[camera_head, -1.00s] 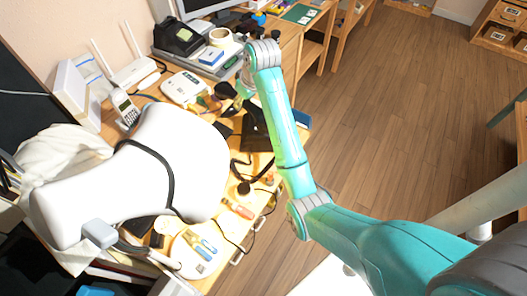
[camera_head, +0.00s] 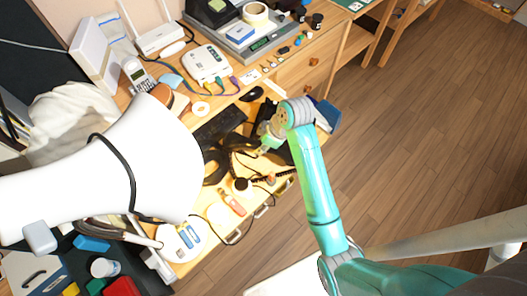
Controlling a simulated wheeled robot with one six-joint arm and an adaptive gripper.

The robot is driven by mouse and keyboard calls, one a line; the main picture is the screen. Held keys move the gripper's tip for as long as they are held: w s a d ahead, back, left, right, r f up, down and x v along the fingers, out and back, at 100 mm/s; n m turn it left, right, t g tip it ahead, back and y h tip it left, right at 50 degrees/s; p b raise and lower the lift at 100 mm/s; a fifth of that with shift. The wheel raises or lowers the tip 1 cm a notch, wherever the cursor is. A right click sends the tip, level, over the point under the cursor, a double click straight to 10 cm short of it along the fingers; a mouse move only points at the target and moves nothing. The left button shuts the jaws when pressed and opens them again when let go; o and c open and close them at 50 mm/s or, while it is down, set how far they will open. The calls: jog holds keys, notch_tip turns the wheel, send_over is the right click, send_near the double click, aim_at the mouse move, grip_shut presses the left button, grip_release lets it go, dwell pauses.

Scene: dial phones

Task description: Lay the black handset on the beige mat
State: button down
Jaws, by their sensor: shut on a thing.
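My gripper (camera_head: 264,137) is low over the front part of the wooden desk, at the end of my teal arm, and partly hidden by its wrist. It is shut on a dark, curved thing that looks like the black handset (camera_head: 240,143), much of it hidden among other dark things. A dark coiled cord (camera_head: 284,174) runs at the desk's front edge, just below the gripper. I cannot make out the beige mat for certain; the pale desk top around the gripper is cluttered and brightly lit.
A white device with coloured plugs (camera_head: 206,64) and a cordless phone (camera_head: 137,75) stand farther back. A dark keyboard-like slab (camera_head: 219,126) lies left of the gripper. A blue box (camera_head: 328,115) is close right of the wrist.

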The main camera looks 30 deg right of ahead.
jog(key=shift+f, duration=2.65)
jog(key=c, duration=0.8)
grip_release()
jog(key=shift+f, duration=0.15)
jog(key=v, duration=1.2)
